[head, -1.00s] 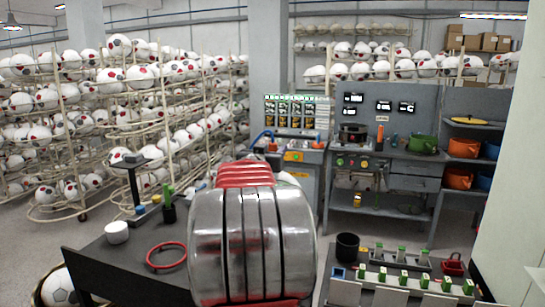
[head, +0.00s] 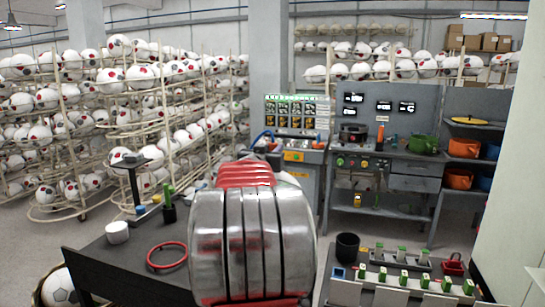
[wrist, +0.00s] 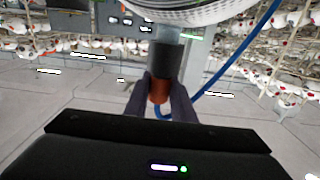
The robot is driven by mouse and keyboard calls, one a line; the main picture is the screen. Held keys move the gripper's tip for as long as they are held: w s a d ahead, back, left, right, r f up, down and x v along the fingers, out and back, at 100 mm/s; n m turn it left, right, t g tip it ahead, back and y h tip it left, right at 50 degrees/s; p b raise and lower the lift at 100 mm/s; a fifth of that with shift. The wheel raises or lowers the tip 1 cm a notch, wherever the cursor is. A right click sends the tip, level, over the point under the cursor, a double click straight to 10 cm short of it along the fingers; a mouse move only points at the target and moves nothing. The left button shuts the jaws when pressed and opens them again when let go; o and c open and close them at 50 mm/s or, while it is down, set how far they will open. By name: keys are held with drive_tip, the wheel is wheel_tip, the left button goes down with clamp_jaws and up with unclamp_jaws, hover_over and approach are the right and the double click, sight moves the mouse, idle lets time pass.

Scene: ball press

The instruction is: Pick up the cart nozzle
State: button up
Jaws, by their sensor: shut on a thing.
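In the wrist view, my gripper (wrist: 160,92) is shut on the cart nozzle (wrist: 166,62), which has a dark collar and an orange-red end between the two fingers. A grey part of it reaches up to a white, perforated round surface (wrist: 190,12) at the top edge; I cannot tell whether they touch. A blue hose (wrist: 238,65) curves beside the nozzle. In the head view, my arm's large silver and red links hide the gripper and the nozzle.
A dark table (head: 118,262) with a white cup (head: 117,232) and a red ring (head: 167,256) stands at left. Ball racks (head: 130,110) fill the back left. A workbench (head: 385,155) stands at back right. A fixture with green-topped pieces (head: 405,281) is at front right.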

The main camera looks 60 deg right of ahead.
clamp_jaws()
drive_tip(key=shift+r, duration=5.05)
